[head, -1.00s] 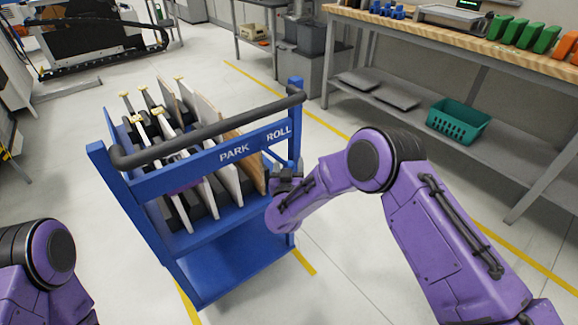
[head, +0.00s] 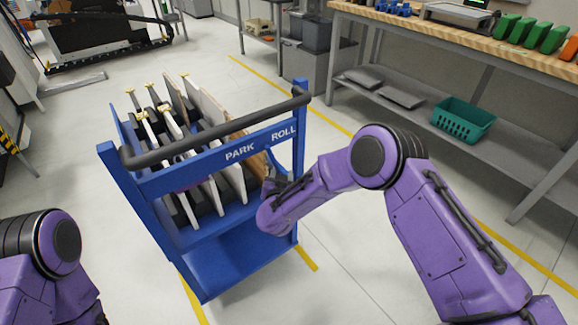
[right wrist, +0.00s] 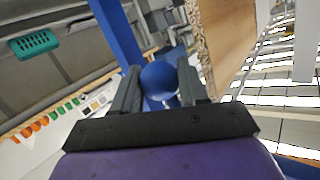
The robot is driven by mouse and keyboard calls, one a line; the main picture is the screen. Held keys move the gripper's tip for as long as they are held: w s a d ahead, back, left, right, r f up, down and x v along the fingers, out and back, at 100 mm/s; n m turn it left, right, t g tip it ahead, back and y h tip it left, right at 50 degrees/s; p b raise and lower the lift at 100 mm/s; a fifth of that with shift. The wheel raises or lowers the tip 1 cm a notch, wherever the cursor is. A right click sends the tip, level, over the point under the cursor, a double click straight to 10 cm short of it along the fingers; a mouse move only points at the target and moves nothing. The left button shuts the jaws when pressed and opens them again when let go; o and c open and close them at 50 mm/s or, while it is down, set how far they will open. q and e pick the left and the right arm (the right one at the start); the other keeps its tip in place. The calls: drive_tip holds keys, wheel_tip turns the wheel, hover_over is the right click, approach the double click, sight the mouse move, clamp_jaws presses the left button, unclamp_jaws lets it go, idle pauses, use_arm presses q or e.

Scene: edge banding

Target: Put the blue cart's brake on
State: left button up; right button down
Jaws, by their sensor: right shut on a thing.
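The blue cart (head: 222,272) stands on the floor left of centre in the head view, with a dark handle bar and a blue crossbar (head: 205,170) marked PARK on the left and ROLL on the right. My right gripper (head: 273,182) is just below the crossbar, under the ROLL end. In the right wrist view, its two fingers are shut on a round blue knob (right wrist: 160,79). The gripper hides the knob in the head view. My left arm shows at lower left, but its gripper is out of frame.
Upright boards (head: 208,110) stand in the cart's rack, and one board edge (right wrist: 205,45) is close beside my right fingers. A workbench (head: 440,38) with a green basket (head: 463,120) on its lower shelf is at the right. The floor between cart and bench is clear.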

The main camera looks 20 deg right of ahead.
drive_tip(key=s+a+r+m+g+y+p, duration=0.1)
drive_tip(key=s+a+m+g+y+p, duration=0.1)
drive_tip(key=a, duration=0.4)
drive_tip(key=s+a+r+m+g+y+p, duration=0.1)
drive_tip(key=s+a+m+g+y+p, duration=0.1)
drive_tip(key=a, duration=0.4)
drive_tip(key=shift+s+m+y+p, duration=0.2)
drive_tip(key=shift+m+y+p, duration=0.65)
drive_tip(key=shift+y, duration=0.25)
drive_tip(key=shift+a+r, duration=0.1)
drive_tip(key=c, duration=0.7)
unclamp_jaws()
drive_tip(key=v, duration=1)
drive_tip(key=shift+s+r, duration=0.1)
drive_tip(key=shift+r, duration=0.25)
